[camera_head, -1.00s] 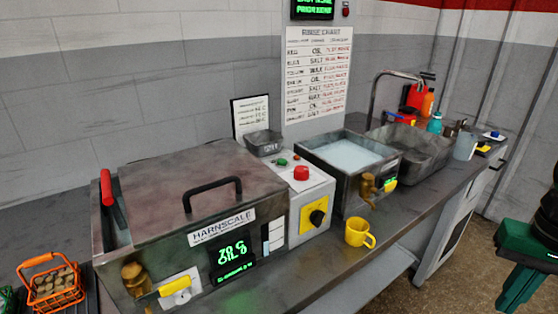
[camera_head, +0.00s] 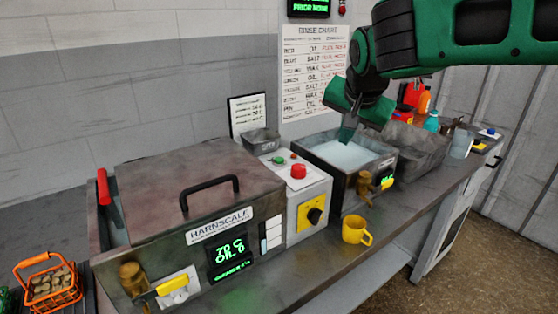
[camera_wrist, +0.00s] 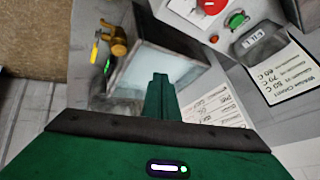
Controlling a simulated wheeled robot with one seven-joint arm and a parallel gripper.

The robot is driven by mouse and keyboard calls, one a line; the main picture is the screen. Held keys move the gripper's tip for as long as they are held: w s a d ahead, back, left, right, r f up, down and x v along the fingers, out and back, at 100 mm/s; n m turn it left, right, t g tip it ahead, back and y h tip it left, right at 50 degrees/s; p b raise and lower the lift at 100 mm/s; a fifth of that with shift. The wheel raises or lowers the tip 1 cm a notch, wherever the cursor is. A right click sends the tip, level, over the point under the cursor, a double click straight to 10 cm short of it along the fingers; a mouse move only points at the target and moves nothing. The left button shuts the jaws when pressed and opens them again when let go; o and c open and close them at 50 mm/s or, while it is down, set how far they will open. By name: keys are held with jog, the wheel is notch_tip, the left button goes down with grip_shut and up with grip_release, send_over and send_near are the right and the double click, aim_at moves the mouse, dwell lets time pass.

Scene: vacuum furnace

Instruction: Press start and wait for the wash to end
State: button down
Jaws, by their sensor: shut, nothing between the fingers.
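The control box (camera_head: 308,208) stands between the closed HARNSCALE washer (camera_head: 190,185) and the rinse tank. On its top are a small green button (camera_head: 278,160) and a larger red button (camera_head: 298,171); a black knob on yellow is on its front. The green button (camera_wrist: 236,20) and red button (camera_wrist: 212,4) also show in the wrist view. The washer's green display (camera_head: 230,249) is lit, its text hard to read. My gripper (camera_head: 346,134) is shut and empty, above the rinse tank, behind and right of the buttons. Its fingers (camera_wrist: 158,85) point toward the tank in the wrist view.
The water-filled rinse tank (camera_head: 345,160) has a brass tap. A yellow mug (camera_head: 355,230) stands on the bench in front. A grey tub (camera_head: 262,140) and a white card (camera_head: 247,114) sit behind the buttons. An orange basket of parts (camera_head: 48,288) is at far left.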

notch_tip(320, 180, up, 5)
jog(key=t+y, duration=0.2)
send_over(280, 161)
jog(key=shift+f, duration=0.15)
jog(key=shift+f, duration=4.2)
jog(key=shift+f, duration=0.15)
jog(key=shift+f, duration=0.3)
